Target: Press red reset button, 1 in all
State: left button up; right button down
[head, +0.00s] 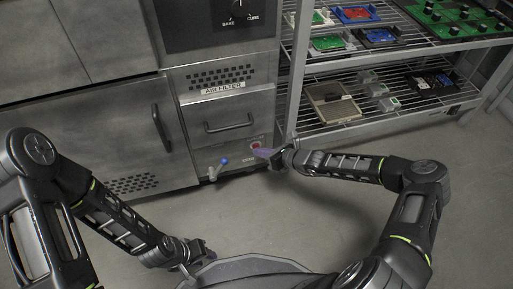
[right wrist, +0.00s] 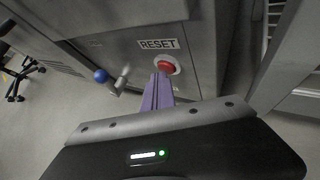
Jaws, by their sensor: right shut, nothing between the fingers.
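The red reset button (right wrist: 166,66) sits in a pale round bezel on the grey machine panel, under a RESET label (right wrist: 158,44). In the head view the button (head: 256,145) is low on the machine front. My right gripper (head: 262,153) is shut and empty, with its purple fingers pointing at the panel. In the right wrist view its fingertips (right wrist: 160,76) overlap the lower edge of the button; I cannot tell whether they touch it. My left gripper (head: 195,255) is low at the front, away from the machine; its jaws are too unclear to read.
A lever with a blue knob (right wrist: 100,75) stands out from the panel left of the button. A drawer handle (head: 228,124) and AIR FILTER label (head: 223,89) are above. A wire shelf (head: 330,125) with trays and boards stands to the right. The floor (head: 320,210) between is clear.

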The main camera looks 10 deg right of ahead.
dwell(0.4)
jog(key=shift+s+r+p, duration=0.1)
jog(key=shift+s+p, duration=0.65)
jog(key=shift+p, duration=0.35)
jog(key=s+p, duration=0.5)
jog(key=shift+d, duration=0.2)
